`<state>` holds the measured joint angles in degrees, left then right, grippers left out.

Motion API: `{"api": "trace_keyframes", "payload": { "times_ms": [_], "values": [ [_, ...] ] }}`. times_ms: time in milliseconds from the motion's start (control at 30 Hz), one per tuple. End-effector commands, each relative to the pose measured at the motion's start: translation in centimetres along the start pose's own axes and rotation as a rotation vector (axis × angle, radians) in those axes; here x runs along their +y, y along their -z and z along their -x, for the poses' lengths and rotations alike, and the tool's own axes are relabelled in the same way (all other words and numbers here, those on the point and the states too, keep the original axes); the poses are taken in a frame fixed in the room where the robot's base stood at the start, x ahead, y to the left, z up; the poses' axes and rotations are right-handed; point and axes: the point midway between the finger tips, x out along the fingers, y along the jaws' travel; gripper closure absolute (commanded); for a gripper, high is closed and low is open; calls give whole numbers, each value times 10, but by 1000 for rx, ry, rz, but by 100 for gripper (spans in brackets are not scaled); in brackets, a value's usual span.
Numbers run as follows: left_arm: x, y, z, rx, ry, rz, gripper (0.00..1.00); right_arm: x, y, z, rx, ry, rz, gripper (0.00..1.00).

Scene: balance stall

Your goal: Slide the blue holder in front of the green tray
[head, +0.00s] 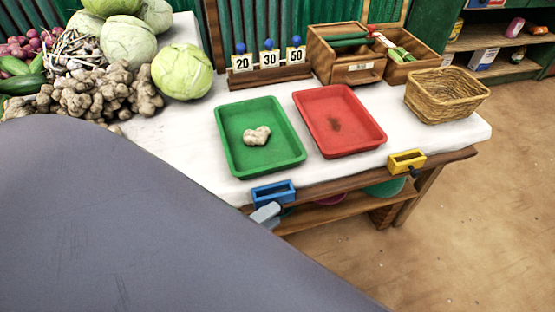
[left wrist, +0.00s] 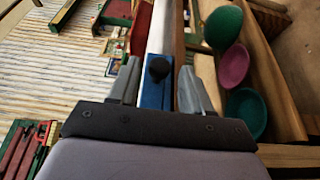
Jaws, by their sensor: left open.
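The blue holder (head: 273,192) sits on the rail along the table's front edge, just in front of the green tray (head: 232,150). The green tray lies on the white tabletop with a piece of ginger (head: 257,136) in it. My left gripper (head: 265,214) is at the front side of the blue holder, partly hidden behind my large grey arm. In the left wrist view the two fingers are apart, one on each side of the blue holder (left wrist: 152,95) and its dark knob (left wrist: 158,68). I cannot tell whether they touch it. My right gripper is not in view.
A red tray (head: 379,136) lies right of the green one. A yellow holder (head: 406,161) is farther right on the same rail, with clear rail between the holders. A wicker basket (head: 447,97) stands at the right. Bowls (left wrist: 234,65) sit on the shelf below.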

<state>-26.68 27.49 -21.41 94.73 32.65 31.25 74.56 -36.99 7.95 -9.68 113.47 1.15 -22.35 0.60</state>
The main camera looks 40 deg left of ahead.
Motion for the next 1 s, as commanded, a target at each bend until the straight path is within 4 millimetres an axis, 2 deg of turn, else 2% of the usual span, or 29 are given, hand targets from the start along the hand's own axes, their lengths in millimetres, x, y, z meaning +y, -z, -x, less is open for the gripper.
{"api": "trace_keyframes", "payload": {
  "times_ms": [100, 333, 1000],
  "values": [
    [-1, 0, 19, -1, 3, 0, 51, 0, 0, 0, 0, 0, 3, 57],
    [0, 0, 38, 0, 0, 0, 51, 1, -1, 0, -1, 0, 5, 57],
    [2, -2, 38, -3, 6, -22, 51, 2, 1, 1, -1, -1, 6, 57]
  ]
}}
